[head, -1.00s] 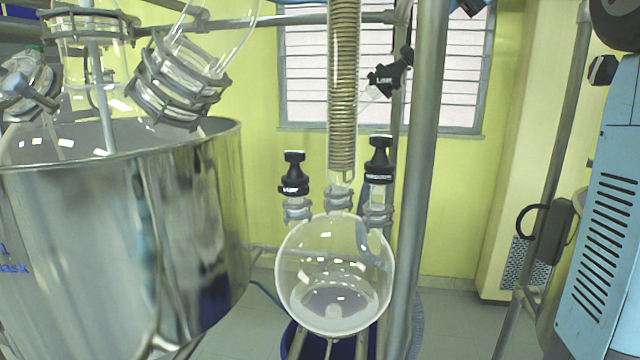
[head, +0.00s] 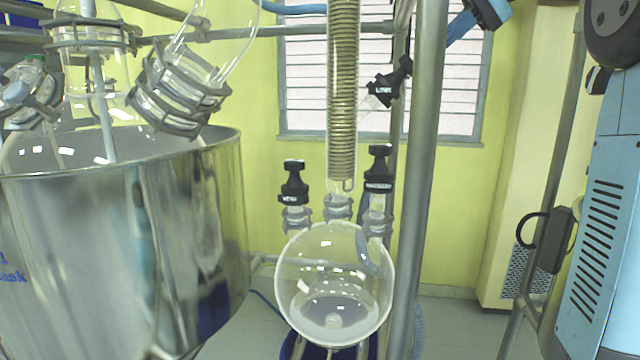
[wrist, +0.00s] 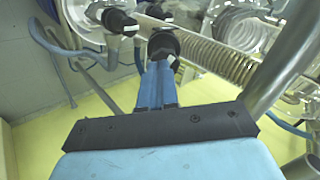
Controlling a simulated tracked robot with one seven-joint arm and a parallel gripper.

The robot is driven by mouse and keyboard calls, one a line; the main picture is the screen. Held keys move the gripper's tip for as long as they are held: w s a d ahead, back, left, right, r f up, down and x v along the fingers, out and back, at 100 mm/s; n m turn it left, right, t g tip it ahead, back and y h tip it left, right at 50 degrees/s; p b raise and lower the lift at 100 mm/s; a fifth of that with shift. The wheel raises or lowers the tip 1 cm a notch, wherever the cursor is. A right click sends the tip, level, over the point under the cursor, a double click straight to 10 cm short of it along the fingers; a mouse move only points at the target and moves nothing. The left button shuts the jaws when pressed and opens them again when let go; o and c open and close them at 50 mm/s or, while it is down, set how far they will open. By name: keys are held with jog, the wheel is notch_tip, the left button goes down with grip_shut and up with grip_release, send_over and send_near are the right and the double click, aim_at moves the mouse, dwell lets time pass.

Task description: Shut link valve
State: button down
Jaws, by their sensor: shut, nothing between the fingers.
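The link valve (head: 388,82) is black and labelled LINK. It sits on a slanted glass arm right of the coil condenser, in front of the window, its knob pointing up and right. My gripper (head: 452,36) comes in from the top right of the head view, right of the metal post and above the valve. In the wrist view, its blue fingers (wrist: 157,72) are together and empty. A black knob (wrist: 164,43) lies just beyond the fingertips, beside the coil; it appears to be the link valve. I cannot tell whether they touch.
Two other black-knobbed valves (head: 293,182) (head: 378,170) stand upright on the round flask (head: 335,290). A vertical metal post (head: 425,150) stands between gripper and link valve in the picture. A steel vessel (head: 190,230) fills the left.

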aim_at(409, 66)
notch_tip(409, 66, down, 7)
jog(key=w+a+n, duration=0.1)
jog(key=a+n, duration=0.1)
jog(key=shift+a+r+n, duration=0.2)
jog(key=shift+a+n, duration=0.1)
jog(key=shift+a, duration=0.1)
dwell(0.5)
jog(key=shift+s+a+r, duration=0.25)
jog(key=shift+a+r, duration=0.05)
jog(key=shift+a, duration=0.15)
dwell(0.8)
jog(key=shift+s+a+r, duration=0.2)
jog(key=shift+a+r, duration=0.35)
jog(key=shift+r, duration=0.05)
jog(key=shift+a+r, duration=0.25)
jog(key=shift+r, duration=0.15)
